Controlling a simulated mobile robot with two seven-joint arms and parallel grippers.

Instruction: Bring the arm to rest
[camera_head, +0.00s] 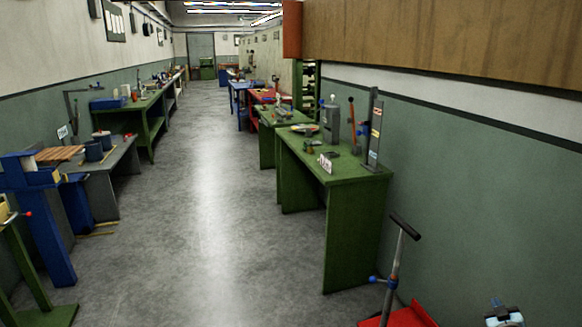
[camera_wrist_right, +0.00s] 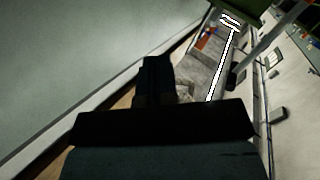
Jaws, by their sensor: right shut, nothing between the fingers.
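My right gripper (camera_head: 505,316) shows as a small white and blue part at the bottom right edge of the head view, mostly cut off. In the right wrist view its dark fingers (camera_wrist_right: 157,80) are together with nothing between them. It is apart from the green bench and holds nothing. My left gripper is not in view.
A red base (camera_head: 402,317) with a black-handled upright post (camera_head: 394,265) stands left of my right gripper. A green bench (camera_head: 346,178) with tools stands along the right wall. Blue and grey benches (camera_head: 92,165) line the left. The aisle floor (camera_head: 215,230) is clear.

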